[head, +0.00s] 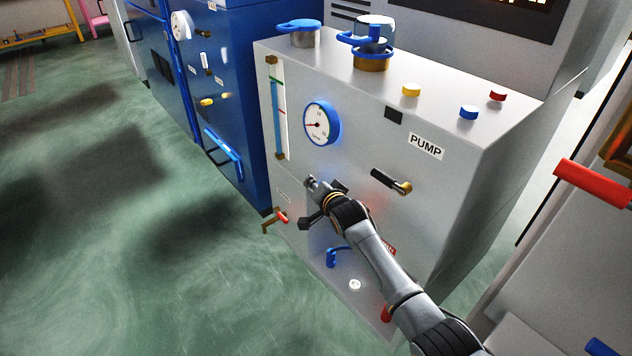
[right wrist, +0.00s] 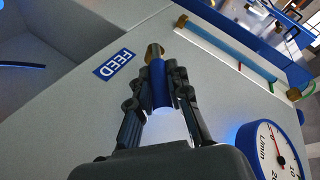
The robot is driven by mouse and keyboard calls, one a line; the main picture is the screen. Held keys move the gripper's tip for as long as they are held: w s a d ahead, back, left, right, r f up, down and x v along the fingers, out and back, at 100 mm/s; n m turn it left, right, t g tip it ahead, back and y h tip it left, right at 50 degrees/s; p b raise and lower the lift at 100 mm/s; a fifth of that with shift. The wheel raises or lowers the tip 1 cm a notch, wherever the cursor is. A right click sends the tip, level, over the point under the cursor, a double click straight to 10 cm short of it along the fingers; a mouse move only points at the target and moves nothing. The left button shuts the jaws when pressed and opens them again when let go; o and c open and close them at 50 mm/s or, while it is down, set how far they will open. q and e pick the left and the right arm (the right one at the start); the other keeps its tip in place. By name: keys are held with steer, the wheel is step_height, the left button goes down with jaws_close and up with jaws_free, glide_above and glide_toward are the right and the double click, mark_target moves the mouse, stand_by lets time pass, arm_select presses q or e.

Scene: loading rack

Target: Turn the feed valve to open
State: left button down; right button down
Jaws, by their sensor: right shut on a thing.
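The feed valve has a blue handle (right wrist: 162,88) and a brass hub (right wrist: 154,51) in the right wrist view. A blue FEED label (right wrist: 114,64) is fixed on the grey panel beside it. My right gripper (head: 314,185) is at the front face of the pump cabinet, below the gauge. Its two fingers (right wrist: 161,75) are closed on either side of the blue handle and grip it. In the head view my gripper hides the valve. My left gripper is in neither view.
The grey pump cabinet (head: 465,175) carries a round gauge (head: 321,124), a sight tube (head: 277,110) and a black-handled valve (head: 391,181). A red-handled tap (head: 279,217) is low at left. A blue lever (head: 337,256) sits below my arm. Green floor (head: 150,280) at left is clear.

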steer(key=shift+r, duration=0.15)
stand_by(0.5)
steer(key=c, duration=1.3)
jaws_free()
step_height(320, 180, up, 10)
steer(key=shift+f, duration=0.1)
